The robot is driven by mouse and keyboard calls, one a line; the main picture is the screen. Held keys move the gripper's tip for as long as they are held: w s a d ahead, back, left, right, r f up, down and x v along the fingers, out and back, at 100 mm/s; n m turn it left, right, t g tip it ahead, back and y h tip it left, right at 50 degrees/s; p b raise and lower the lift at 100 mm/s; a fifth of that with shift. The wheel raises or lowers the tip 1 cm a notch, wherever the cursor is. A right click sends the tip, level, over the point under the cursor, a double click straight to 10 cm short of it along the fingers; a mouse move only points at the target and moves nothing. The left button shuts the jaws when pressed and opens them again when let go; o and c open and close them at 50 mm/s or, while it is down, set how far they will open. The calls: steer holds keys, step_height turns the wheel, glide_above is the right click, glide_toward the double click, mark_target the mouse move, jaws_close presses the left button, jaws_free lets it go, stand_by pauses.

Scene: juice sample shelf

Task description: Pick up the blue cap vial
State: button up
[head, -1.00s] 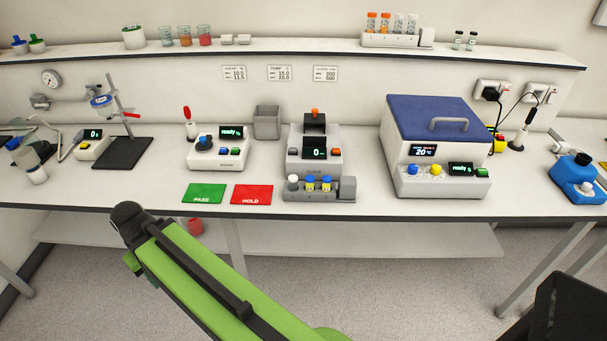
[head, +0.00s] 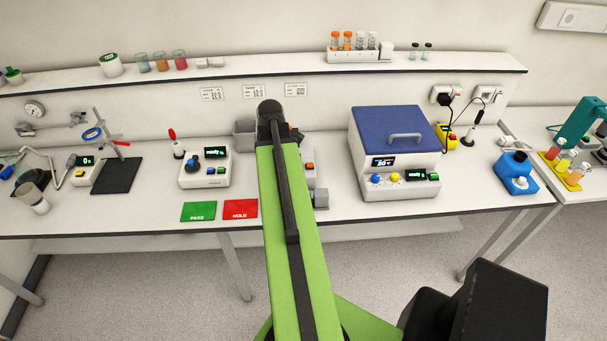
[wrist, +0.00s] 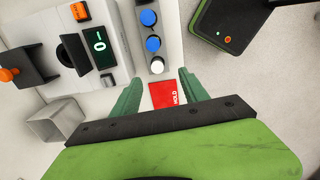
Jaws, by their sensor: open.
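Two blue-capped vials (wrist: 153,43) (wrist: 148,17) and a white-capped vial (wrist: 157,66) stand in a row in a rack in the wrist view. The white cap is nearest my gripper (wrist: 159,77); the blue caps lie beyond it. My gripper's green fingers are apart with nothing held between them. They point down toward the bench, just short of the white cap in the picture. In the head view my arm covers the vials, and my gripper is not visible there.
The red HOLD card (head: 240,209) and green PASS card (head: 199,212) lie on the bench. A device with a "0" display (wrist: 100,42) stands beside the rack, with a grey bin (wrist: 58,122) nearby. A blue-lidded bath (head: 397,130) stands to the right.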

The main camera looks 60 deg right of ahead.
steer(key=s+d+r+n+p, duration=0.2)
steer(key=s+d+r, duration=0.3)
steer(key=s+d, duration=0.15)
steer(key=f+b, duration=1.2)
steer(key=f, duration=0.1)
steer(key=shift+s+f+b, duration=0.1)
steer(key=shift+s+b, duration=0.2)
steer(key=shift+s, duration=0.05)
steer(key=f+b, duration=0.5)
steer(key=shift+w+a+f, duration=0.15)
steer(key=shift+a, duration=0.05)
steer(key=shift+r, duration=0.2)
steer(key=shift+c, duration=0.2)
jaws_close()
